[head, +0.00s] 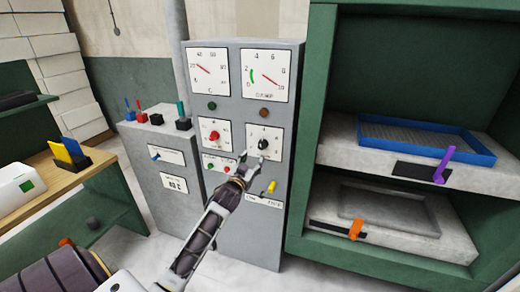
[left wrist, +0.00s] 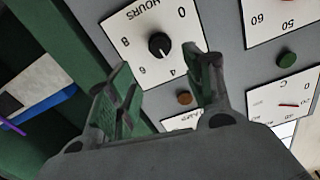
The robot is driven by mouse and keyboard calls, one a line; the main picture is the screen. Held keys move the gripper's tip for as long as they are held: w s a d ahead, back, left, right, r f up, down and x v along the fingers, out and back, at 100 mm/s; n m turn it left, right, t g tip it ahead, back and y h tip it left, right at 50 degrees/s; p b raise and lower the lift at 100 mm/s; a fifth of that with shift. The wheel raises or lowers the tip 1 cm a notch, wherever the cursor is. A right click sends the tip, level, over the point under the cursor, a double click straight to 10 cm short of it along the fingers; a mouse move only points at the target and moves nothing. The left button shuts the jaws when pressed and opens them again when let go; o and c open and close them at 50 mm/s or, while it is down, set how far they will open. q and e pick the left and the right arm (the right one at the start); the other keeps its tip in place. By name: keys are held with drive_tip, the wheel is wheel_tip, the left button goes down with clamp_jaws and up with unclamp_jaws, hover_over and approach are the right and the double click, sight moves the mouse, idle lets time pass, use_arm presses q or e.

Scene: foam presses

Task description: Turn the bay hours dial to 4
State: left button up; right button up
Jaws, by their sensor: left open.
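The bay hours dial is a black knob (head: 263,144) on a white numbered plate, at the right of the grey control cabinet. In the left wrist view the knob (left wrist: 158,44) shows on its upside-down plate marked HOURS. A small pale mark shows on the knob, but I cannot tell exactly which number it points to. My left gripper (head: 250,157) is open just in front of the cabinet, at the knob's lower left. In the left wrist view its fingers (left wrist: 166,72) are spread, with the knob beyond the gap between them. My right gripper is not in view.
A red knob (head: 214,136) sits left of the dial, and a yellow switch (head: 270,187) below it. Two gauges are above. A green press with a blue tray (head: 425,140) stands right. A grey box with levers (head: 165,165) stands left.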

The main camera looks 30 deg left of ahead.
sight(261, 147)
use_arm(q)
drive_tip(key=shift+p+x, duration=0.7)
drive_tip(key=shift+x, duration=4.35)
drive_tip(key=shift+a, duration=0.1)
drive_tip(key=c, duration=1)
drive_tip(key=shift+m, duration=0.4)
drive_tip(key=shift+m+p, duration=0.3)
drive_tip(key=shift+m, duration=0.3)
